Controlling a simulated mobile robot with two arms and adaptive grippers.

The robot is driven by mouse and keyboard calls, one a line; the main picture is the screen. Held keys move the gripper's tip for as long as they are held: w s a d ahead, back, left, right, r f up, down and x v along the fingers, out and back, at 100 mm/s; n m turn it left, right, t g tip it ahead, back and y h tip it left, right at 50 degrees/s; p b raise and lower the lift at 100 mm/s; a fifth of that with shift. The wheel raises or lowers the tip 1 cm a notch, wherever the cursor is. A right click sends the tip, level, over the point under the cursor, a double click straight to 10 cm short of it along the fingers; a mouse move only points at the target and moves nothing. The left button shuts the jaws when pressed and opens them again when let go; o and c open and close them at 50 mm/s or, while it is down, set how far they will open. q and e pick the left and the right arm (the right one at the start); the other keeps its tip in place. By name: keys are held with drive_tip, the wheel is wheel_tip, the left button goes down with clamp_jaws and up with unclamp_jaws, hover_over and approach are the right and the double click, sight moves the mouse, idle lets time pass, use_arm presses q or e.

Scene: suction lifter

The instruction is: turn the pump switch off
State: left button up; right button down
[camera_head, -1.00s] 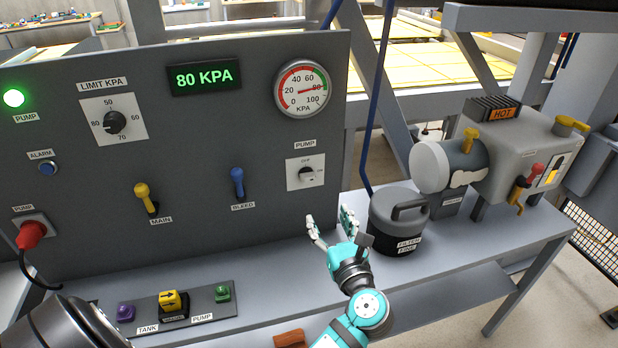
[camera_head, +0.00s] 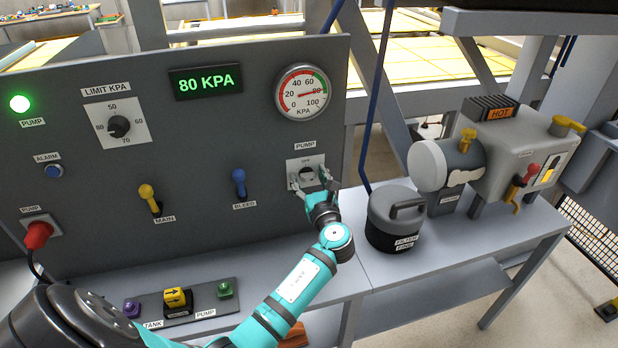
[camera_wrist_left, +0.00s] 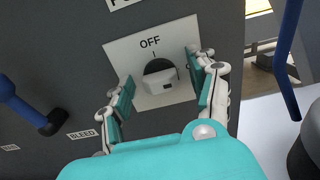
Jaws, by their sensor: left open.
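The pump switch (camera_head: 306,172) is a small rotary knob on a white plate on the grey panel, under a PUMP label. In the left wrist view the knob (camera_wrist_left: 158,82) has a dark round base and a pale grip, with OFF printed above it. My left gripper (camera_head: 312,184) is open, its fingers on either side of the knob. In the left wrist view its teal finger pads (camera_wrist_left: 163,92) stand apart from the knob with gaps on both sides. My right gripper is not in view.
The green PUMP lamp (camera_head: 20,103) is lit. The display (camera_head: 206,82) reads 80 KPA. The blue bleed lever (camera_head: 239,182) and yellow main lever (camera_head: 149,198) are left of the switch. A dark filter canister (camera_head: 394,222) stands on the bench to the right.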

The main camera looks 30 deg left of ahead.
use_arm(q)
drive_tip(key=c, duration=1.1)
drive_tip(key=shift+f+n, duration=0.1)
drive_tip(key=shift+n, duration=0.2)
drive_tip(key=n+b, duration=0.2)
drive_tip(key=n, duration=0.1)
drive_tip(key=shift+s+f+n, duration=0.1)
drive_tip(key=shift+n, duration=0.3)
drive_tip(key=n+b, duration=0.3)
drive_tip(key=n, duration=0.1)
drive_tip(key=shift+a+f, duration=0.1)
drive_tip(key=n+b, duration=0.3)
drive_tip(key=n, duration=0.2)
drive_tip(key=shift+f+b, duration=0.1)
drive_tip(key=shift+b, duration=0.25)
drive_tip(key=shift+s+n+b, duration=0.1)
drive_tip(key=shift+n+b, duration=1.7)
drive_tip(key=shift+n, duration=0.6)
